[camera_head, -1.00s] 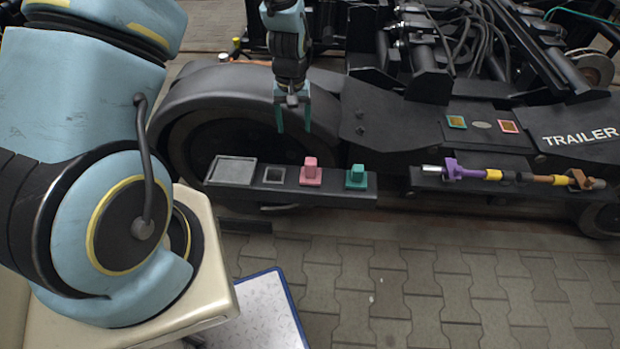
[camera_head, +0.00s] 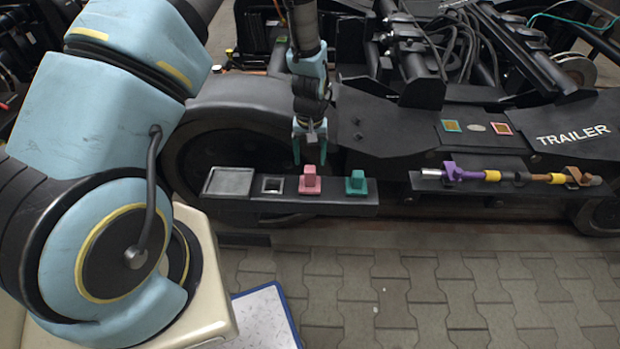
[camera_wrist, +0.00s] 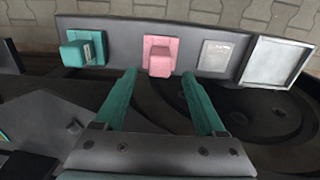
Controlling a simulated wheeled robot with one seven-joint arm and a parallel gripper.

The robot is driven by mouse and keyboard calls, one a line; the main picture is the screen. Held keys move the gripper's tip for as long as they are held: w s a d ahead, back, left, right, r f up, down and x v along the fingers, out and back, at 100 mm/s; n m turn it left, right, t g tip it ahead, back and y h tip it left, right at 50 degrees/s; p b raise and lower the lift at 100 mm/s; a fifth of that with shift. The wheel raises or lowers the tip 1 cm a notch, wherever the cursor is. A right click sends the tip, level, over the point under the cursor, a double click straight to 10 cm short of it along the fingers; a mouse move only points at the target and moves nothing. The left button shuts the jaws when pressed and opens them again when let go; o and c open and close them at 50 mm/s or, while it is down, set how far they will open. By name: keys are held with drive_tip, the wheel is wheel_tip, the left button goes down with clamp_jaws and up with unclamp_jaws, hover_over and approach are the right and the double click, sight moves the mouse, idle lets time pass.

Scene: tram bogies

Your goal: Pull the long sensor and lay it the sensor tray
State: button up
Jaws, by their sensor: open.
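A pink block with a raised grip (camera_head: 310,181) and a teal one (camera_head: 356,183) stand on a dark shelf. Both show in the wrist view, pink (camera_wrist: 160,60) and teal (camera_wrist: 82,50). I cannot tell which is the long sensor. A shallow grey square tray (camera_head: 229,183) is at the shelf's left end; it also shows in the wrist view (camera_wrist: 277,62). My gripper (camera_head: 310,150) is open and empty, fingers pointing down just behind and above the pink block. In the wrist view the teal fingertips (camera_wrist: 158,76) flank the pink block's near side, apart from it.
A purple, yellow and brown rod (camera_head: 515,178) lies along a ledge at right. The bogie frame (camera_head: 400,125) and wheel (camera_head: 220,145) stand close behind. Paved floor in front is clear; a blue-edged white board (camera_head: 262,318) lies there.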

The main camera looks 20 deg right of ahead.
sight(310, 168)
wheel_tip(310, 168, down, 8)
drive_tip(key=b, duration=0.5)
drive_tip(key=shift+f, duration=0.1)
drive_tip(key=shift+c, duration=0.4)
idle(0.7)
clamp_jaws()
idle(0.4)
drive_tip(key=shift+r, duration=0.2)
drive_tip(key=shift+r+p, duration=2.3)
drive_tip(key=shift+r, duration=0.6)
